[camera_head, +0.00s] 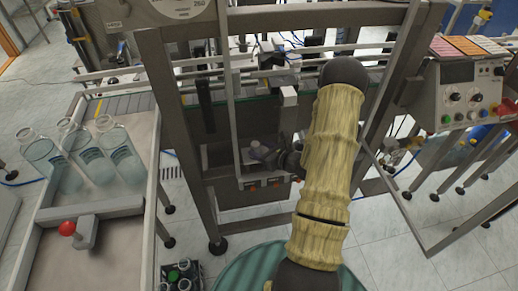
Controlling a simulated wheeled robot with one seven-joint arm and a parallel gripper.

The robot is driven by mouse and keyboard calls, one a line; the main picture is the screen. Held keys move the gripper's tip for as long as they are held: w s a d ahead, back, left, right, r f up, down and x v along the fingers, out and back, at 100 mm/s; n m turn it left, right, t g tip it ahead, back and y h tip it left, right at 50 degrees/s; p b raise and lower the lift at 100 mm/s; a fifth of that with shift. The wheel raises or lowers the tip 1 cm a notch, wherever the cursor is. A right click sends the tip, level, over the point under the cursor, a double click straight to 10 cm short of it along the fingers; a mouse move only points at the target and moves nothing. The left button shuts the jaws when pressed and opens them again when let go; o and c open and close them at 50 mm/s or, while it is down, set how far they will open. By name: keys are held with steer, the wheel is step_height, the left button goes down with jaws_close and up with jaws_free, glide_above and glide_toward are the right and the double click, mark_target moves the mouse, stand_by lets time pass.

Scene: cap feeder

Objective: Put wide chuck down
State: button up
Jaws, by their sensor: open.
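My arm in its tan sleeve reaches forward over the machine frame and bends down. My gripper (277,158) is small and dark in this view, low inside the frame, mostly hidden by the forearm; it is open. A small grey piece (258,150), which may be the wide chuck, is just left of the fingers, above a grey ledge (225,155). I cannot tell whether it touches the fingers or rests on the ledge.
Frame posts (180,120) and rails surround my gripper closely. A control panel (465,95) with knobs stands at right. Clear bottles (120,150) stand on a bench (130,205) with a red-knobbed lever (68,228) at left. A crate of bottles (181,275) is on the floor.

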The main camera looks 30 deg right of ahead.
steer(key=b+v, duration=0.1)
steer(key=v, duration=0.9)
steer(key=shift+s, duration=0.3)
steer(key=shift+d+r, duration=0.1)
steer(key=shift+r, duration=0.05)
steer(key=s+a+r+n+g+y, duration=0.1)
steer(key=a+r+n+g+y, duration=0.15)
steer(key=a+n, duration=0.35)
steer(key=s+a+r+n+g+y, duration=0.1)
steer(key=s+a+n+g+y, duration=0.2)
steer(key=a, duration=0.5)
steer(key=s+a+r+n+g+h, duration=0.2)
steer(key=s+a+n+g+h, duration=0.45)
steer(key=n, duration=0.85)
steer(key=r+n+h, duration=0.1)
steer(key=n, duration=0.2)
steer(key=w+d+r+n+t+h, duration=0.1)
steer(key=r+n, duration=0.1)
steer(key=w+r+n+h, duration=0.1)
steer(key=r+n, duration=0.1)
steer(key=n, duration=0.1)
steer(key=shift+w+d+r+n, duration=0.1)
steer(key=shift+w+d+n, duration=0.1)
steer(key=shift+w+n, duration=0.1)
